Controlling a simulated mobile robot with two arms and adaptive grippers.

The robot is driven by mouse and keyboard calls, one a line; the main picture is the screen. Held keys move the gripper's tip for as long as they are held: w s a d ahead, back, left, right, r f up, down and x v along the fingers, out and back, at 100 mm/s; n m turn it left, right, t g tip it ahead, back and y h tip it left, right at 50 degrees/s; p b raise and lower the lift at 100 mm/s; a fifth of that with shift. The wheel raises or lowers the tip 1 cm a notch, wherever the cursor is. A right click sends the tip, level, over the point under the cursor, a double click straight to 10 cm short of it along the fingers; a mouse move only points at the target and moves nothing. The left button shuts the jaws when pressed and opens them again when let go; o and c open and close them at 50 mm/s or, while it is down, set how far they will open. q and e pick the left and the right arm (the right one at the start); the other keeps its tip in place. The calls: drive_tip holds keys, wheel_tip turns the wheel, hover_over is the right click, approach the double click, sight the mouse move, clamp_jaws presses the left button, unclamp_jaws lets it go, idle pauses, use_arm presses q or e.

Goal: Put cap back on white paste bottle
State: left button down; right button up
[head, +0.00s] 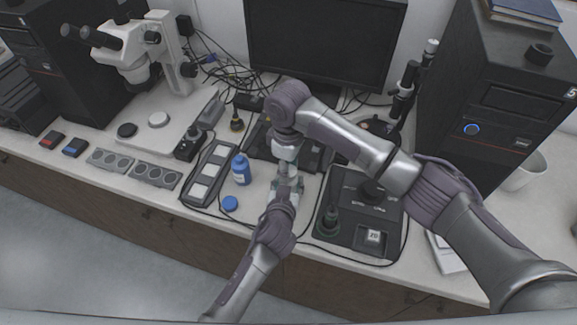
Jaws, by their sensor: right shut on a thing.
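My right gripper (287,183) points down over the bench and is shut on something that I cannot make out. My left arm comes up from the bottom edge, and its hand meets the right one. The two overlap, so I cannot tell the left fingers' state or what is between them. I cannot pick out a white paste bottle or its cap for certain. A blue bottle (241,170) with a pale label stands upright just left of the hands. A flat round blue lid (230,203) lies on the bench in front of it.
A black tray with pale squares (208,173) lies left of the blue bottle. A black device (358,212) stands to the right, with a dark green-based tool (329,220) on it. A monitor (325,40) and cables are behind. A microscope (140,45) stands at the back left.

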drive_tip(key=shift+f, duration=0.6)
drive_tip(key=m, duration=0.5)
drive_tip(key=shift+a+m, duration=0.1)
drive_tip(key=shift+m, duration=0.2)
drive_tip(key=m, duration=0.7)
drive_tip(key=shift+m, duration=0.3)
drive_tip(key=m, duration=1.4)
drive_tip(key=o, duration=0.7)
